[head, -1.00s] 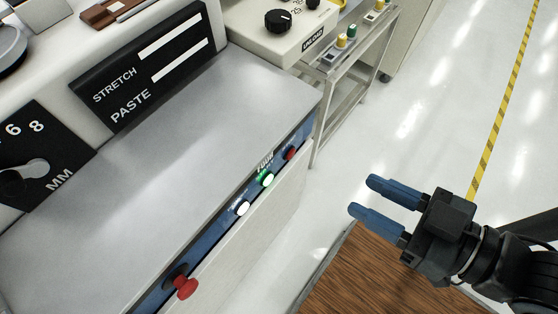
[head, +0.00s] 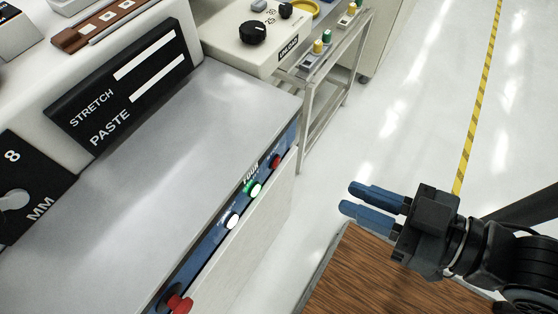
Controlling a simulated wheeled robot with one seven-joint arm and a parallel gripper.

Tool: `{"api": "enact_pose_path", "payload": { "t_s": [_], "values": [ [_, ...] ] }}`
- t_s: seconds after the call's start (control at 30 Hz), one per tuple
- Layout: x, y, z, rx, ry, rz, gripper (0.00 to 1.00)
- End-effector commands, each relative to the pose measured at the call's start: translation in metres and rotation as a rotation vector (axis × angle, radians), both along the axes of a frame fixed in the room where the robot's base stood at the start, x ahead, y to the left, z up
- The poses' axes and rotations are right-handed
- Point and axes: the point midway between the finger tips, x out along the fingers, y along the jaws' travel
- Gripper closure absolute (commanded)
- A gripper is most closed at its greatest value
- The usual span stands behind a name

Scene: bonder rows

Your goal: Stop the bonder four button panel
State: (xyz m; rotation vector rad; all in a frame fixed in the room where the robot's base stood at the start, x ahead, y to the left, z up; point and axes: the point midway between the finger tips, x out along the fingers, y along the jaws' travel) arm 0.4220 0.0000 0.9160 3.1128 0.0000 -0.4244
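The button panel is a blue strip (head: 209,243) along the front edge of the grey machine top. On it, from near to far, are a large red mushroom button (head: 178,303), a lit white button (head: 232,221), a green button (head: 254,189) that looks lit, and a small dark red button (head: 275,161). My gripper (head: 352,198) is to the right of the panel, apart from it, with its blue fingers pointing left toward it.
The grey machine top (head: 180,150) lies left of the panel, with a black STRETCH/PASTE plate (head: 120,85) behind. A wooden surface (head: 365,275) lies below my gripper. A metal stand (head: 325,100) and an UNLOAD unit (head: 225,40) are at the back.

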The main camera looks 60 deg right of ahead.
Motion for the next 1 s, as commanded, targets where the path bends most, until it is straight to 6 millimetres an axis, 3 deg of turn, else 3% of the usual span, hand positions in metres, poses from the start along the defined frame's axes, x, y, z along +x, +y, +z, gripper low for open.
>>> {"api": "enact_pose_path", "payload": {
  "t_s": [0.2, 1.0],
  "values": [
    [0.0, 0.0, 0.0, 0.0, 0.0, 0.0, 1.0],
    [0.0, 0.0, 0.0, 0.0, 0.0, 0.0, 1.0]
  ]
}}
